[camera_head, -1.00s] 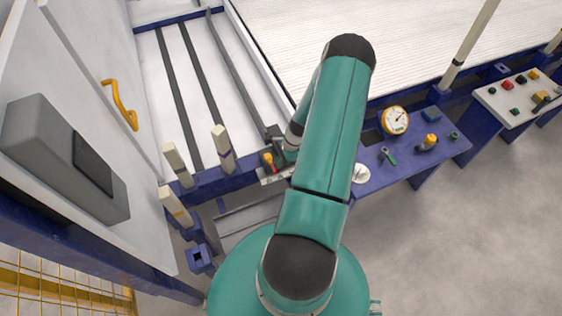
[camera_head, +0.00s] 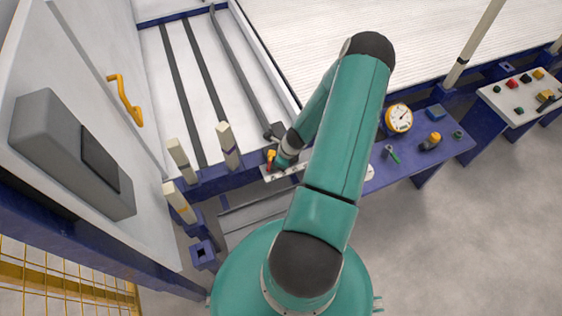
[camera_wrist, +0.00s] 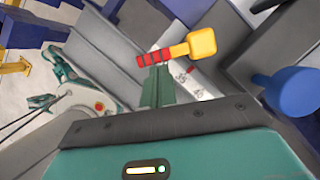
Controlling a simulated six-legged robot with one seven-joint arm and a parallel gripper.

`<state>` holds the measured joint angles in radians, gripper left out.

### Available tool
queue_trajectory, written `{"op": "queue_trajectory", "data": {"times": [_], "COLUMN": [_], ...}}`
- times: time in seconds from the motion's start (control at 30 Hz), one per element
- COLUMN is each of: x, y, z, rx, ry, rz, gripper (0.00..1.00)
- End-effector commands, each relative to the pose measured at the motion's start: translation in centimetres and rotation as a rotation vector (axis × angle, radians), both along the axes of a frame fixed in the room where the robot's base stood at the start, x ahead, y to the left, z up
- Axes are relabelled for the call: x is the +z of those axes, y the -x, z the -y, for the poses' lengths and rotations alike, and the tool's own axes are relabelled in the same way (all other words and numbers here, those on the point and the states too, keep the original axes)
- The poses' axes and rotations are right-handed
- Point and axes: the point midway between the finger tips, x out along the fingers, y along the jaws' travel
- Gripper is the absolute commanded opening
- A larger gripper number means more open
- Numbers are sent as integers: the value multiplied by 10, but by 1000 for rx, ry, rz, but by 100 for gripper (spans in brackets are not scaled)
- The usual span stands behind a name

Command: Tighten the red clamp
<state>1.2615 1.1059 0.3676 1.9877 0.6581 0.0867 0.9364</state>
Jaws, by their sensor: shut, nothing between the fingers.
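The red clamp shows in the wrist view as a red ribbed grip (camera_wrist: 153,57) with a yellow block-shaped end (camera_wrist: 196,44). In the head view it is a small red and yellow piece (camera_head: 271,157) on the blue frame, left of my arm's end. My gripper (camera_wrist: 157,76) is shut and empty, with its green fingertips right at the red grip in the wrist view. I cannot tell whether they touch it. In the head view my gripper (camera_head: 281,164) is beside the clamp and partly hidden by my wrist.
A blue table (camera_head: 445,152) to the right holds a yellow gauge (camera_head: 398,118) and small tools. Cream posts (camera_head: 228,145) rise left of the clamp. A blue round knob (camera_wrist: 298,92) shows at the right of the wrist view. A grey control box (camera_head: 75,155) is at the left.

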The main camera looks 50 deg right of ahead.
Motion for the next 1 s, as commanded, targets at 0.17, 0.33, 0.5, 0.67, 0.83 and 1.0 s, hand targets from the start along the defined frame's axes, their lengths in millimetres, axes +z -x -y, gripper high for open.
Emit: {"op": "queue_trajectory", "data": {"times": [0.17, 0.33, 0.5, 0.67, 0.83, 1.0], "x": [0, 0, 0, 0, 0, 0], "y": [-6, -14, -22, -30, -38, -44], "z": [-9, -16, -21, -25, -27, -26], "rx": [-170, -332, -493, -636, -767, -827], "ry": [-4, -6, -3, -2, -1, 2], "rz": [1, 1, 1, 1, 1, 1], "gripper": [0, 0, 0, 0, 0, 0]}}
